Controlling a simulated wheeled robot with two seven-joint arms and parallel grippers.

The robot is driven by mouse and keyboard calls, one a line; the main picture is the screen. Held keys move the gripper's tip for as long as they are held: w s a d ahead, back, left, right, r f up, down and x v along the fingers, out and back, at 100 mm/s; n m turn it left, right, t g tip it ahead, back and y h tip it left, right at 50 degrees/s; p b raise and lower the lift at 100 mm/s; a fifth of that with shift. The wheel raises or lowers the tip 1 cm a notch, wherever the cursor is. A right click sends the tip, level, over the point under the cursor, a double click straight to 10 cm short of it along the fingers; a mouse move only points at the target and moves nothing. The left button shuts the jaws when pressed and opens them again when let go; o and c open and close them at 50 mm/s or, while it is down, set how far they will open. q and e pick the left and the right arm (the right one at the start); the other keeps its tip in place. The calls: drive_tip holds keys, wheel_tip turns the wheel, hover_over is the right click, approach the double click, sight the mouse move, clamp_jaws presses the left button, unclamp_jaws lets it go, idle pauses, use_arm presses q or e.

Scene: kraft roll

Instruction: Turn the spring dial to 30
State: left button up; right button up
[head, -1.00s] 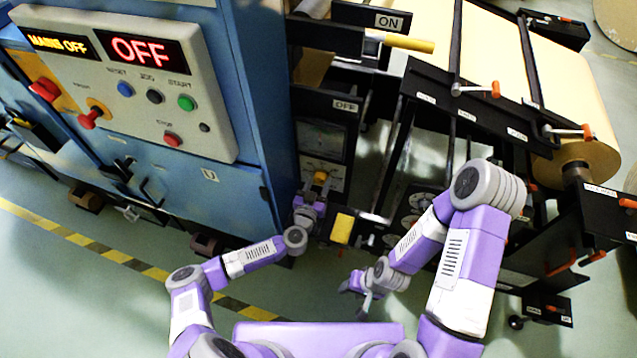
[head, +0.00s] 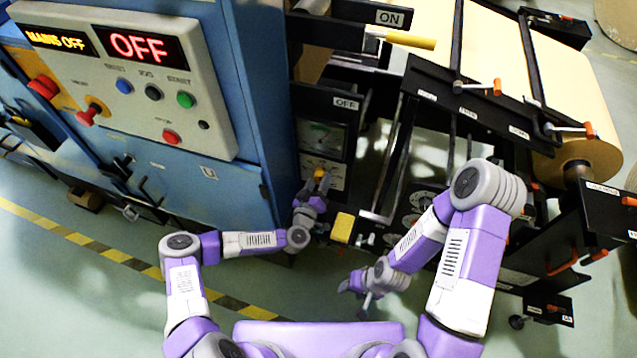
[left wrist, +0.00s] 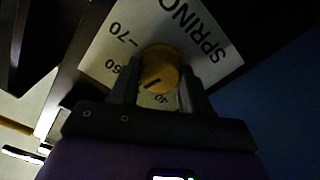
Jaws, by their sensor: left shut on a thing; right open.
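The spring dial is a yellow-orange knob (left wrist: 159,68) on a white scale plate (left wrist: 112,40) marked SPRING. It also shows small in the head view (head: 320,173). In the left wrist view the marks 70, 60 and 40 are readable. The knob's dark pointer line lies between the 60 and the 40, closer to the 40. My left gripper (left wrist: 158,84) is shut on the knob, one finger on each side. The 30 mark is not visible. My right gripper (head: 358,290) is open and empty, low over the floor.
The blue cabinet (head: 240,120) with its control panel stands close on the left; its displays read MAINS OFF and OFF. A gauge (head: 322,136) sits above the dial. The paper roll (head: 570,110) and its black frame are at the right. A yellow block (head: 342,227) is below the dial.

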use_arm(q)
drive_tip(key=n+b, duration=0.2)
drive_tip(key=n, duration=0.4)
drive_tip(key=shift+w+n+b, duration=0.1)
drive_tip(key=shift+n+b, duration=0.2)
drive_tip(key=shift+b, duration=0.05)
drive_tip(key=n+b, duration=0.1)
drive_tip(key=n, duration=0.2)
drive_tip(key=shift+r+n, duration=0.1)
drive_tip(key=shift+n, duration=0.2)
drive_tip(key=n+b, duration=0.1)
drive_tip(key=n, duration=0.1)
drive_tip(key=shift+n, duration=0.4)
drive_tip(key=n, duration=0.3)
drive_tip(key=shift+n+b, duration=0.3)
drive_tip(key=shift+b, duration=0.05)
drive_tip(key=shift+r+n, duration=0.1)
drive_tip(key=shift+n, duration=1.8)
